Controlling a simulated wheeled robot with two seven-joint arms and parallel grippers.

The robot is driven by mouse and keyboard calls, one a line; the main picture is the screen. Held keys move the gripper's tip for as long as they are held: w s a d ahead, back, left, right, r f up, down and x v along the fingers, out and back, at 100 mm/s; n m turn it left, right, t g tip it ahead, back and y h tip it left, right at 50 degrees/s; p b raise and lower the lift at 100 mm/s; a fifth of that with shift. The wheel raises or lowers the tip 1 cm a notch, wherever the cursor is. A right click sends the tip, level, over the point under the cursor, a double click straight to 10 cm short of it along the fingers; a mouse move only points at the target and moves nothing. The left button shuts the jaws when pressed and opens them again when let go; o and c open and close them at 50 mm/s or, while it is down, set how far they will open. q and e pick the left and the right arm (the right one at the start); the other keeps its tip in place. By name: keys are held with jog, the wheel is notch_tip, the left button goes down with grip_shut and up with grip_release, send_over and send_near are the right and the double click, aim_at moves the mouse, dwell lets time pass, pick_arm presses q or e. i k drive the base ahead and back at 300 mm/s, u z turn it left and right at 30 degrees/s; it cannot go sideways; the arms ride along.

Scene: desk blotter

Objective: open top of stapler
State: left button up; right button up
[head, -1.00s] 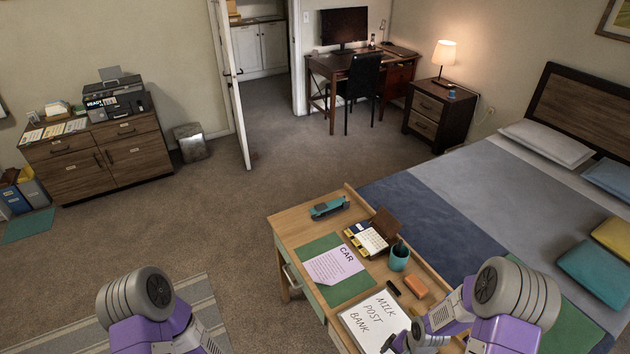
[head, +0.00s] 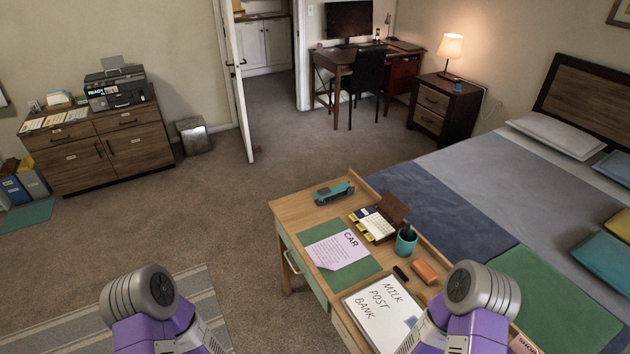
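A teal stapler (head: 333,193) lies at the far left end of the wooden desk (head: 290,208). It looks closed, though it is small in view. My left arm shows at the lower left, away from the desk, and its gripper is out of view. My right arm shows at the lower right over the desk's near end, well away from the stapler. Its gripper is not visible.
Between my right arm and the stapler lie a whiteboard (head: 370,322), an orange block (head: 425,272), a teal pen cup (head: 406,241), a calendar (head: 374,223) and a green blotter (head: 359,271) with a paper (head: 334,250). A bed (head: 460,185) stands along the desk's right side.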

aim_at(326, 192)
jog(key=u, duration=0.8)
jog(key=i, duration=1.95)
jog(key=z, duration=0.65)
